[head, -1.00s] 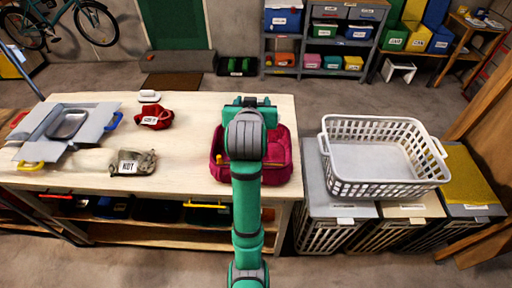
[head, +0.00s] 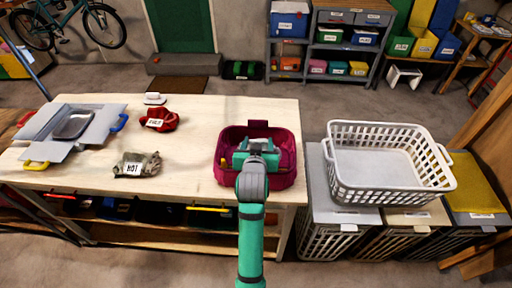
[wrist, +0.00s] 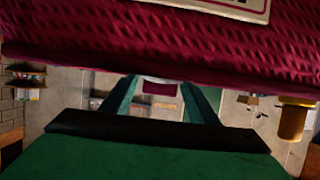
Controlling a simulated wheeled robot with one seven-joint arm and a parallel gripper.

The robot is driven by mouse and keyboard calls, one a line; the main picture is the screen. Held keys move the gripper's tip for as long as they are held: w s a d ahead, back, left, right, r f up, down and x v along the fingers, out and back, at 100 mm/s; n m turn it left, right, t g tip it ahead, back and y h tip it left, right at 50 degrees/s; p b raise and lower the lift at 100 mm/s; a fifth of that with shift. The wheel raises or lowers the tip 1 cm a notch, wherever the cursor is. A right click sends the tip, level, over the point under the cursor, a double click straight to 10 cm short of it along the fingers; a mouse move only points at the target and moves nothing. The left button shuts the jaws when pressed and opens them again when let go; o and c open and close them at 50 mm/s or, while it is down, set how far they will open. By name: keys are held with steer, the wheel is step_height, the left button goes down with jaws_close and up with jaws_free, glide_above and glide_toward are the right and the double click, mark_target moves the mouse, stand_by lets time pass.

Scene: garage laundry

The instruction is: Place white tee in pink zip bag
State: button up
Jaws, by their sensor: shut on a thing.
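The pink zip bag (head: 288,178) stands at the right end of the wooden table, its dark pink rim showing around my gripper (head: 257,148). My gripper is over the bag's inside, pointing away from me. In the wrist view, dark pink mesh of the bag (wrist: 160,45) fills the top, with part of a pale label. Below it, my gripper's green fingers (wrist: 160,95) have a small dark pink patch between them, which looks like part of the bag. No white tee can be made out in any view; the arm hides part of the bag's inside.
A red cloth item (head: 158,120), a grey-tan item labelled HOT (head: 136,165) and a grey folding board (head: 40,150) lie on the table's left. A white basket (head: 385,190) stands on hampers at right.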

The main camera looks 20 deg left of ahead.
steer(key=shift+a+f, duration=0.2)
steer(key=shift+f, duration=0.9)
steer(key=shift+f, duration=0.15)
steer(key=o, duration=1.5)
steer(key=shift+w, duration=0.1)
steer(key=v, duration=1.2)
